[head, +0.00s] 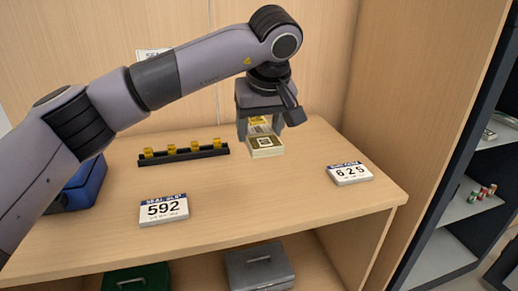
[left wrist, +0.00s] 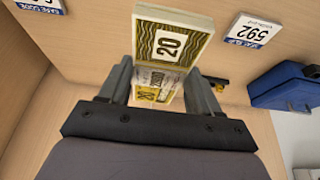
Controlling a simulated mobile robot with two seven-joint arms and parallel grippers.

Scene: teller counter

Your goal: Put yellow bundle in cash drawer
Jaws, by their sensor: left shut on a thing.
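My left gripper (head: 268,122) reaches in over the wooden counter and points down. It is shut on a bundle with a yellow band (head: 258,121), which shows between the two fingers in the left wrist view (left wrist: 158,82). Another banknote bundle, olive and white with a printed "20" (left wrist: 172,42), lies just beyond the fingers; in the head view it (head: 264,146) is in front of and below the gripper. I cannot tell whether the two bundles touch. No open cash drawer can be made out. My right gripper is not in view.
A black rack with several yellow blocks (head: 183,153) stands left of the gripper. Number signs 592 (head: 164,209) and 625 (head: 349,173) stand on the counter. A blue box (head: 85,186) is at left. Green (head: 135,279) and grey (head: 259,268) boxes sit on the shelf below.

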